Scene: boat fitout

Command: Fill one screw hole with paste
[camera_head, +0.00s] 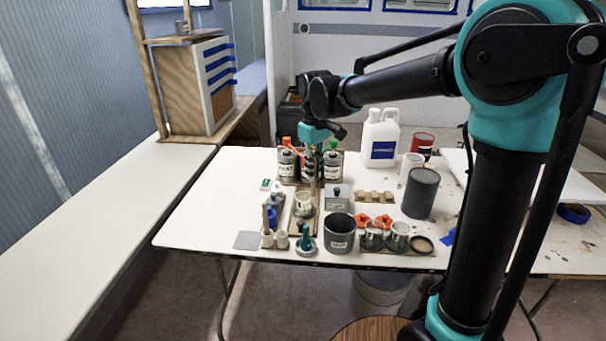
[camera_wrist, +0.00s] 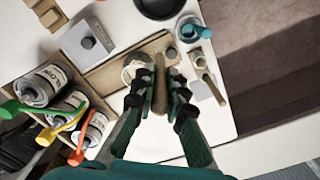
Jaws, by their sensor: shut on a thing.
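My gripper (camera_wrist: 160,88) is shut on a brown wooden-looking stick (camera_wrist: 160,80), held between its two dark finger pads. In the head view my gripper (camera_head: 311,165) is over the table among the pump cans, and the stick cannot be made out there. A small pale cup (camera_head: 303,201) stands on a wooden board (camera_head: 297,226) below it. What the cup holds is unclear. I cannot make out a screw hole or paste.
Labelled cans with coloured pump levers (camera_wrist: 42,86) stand beside the gripper. A grey box with a knob (camera_head: 337,198), dark tub (camera_head: 339,234), teal tool (camera_head: 306,239) and small holder (camera_head: 271,236) are close by. A white jug (camera_head: 381,139) stands behind. The table's left side (camera_head: 205,205) is clear.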

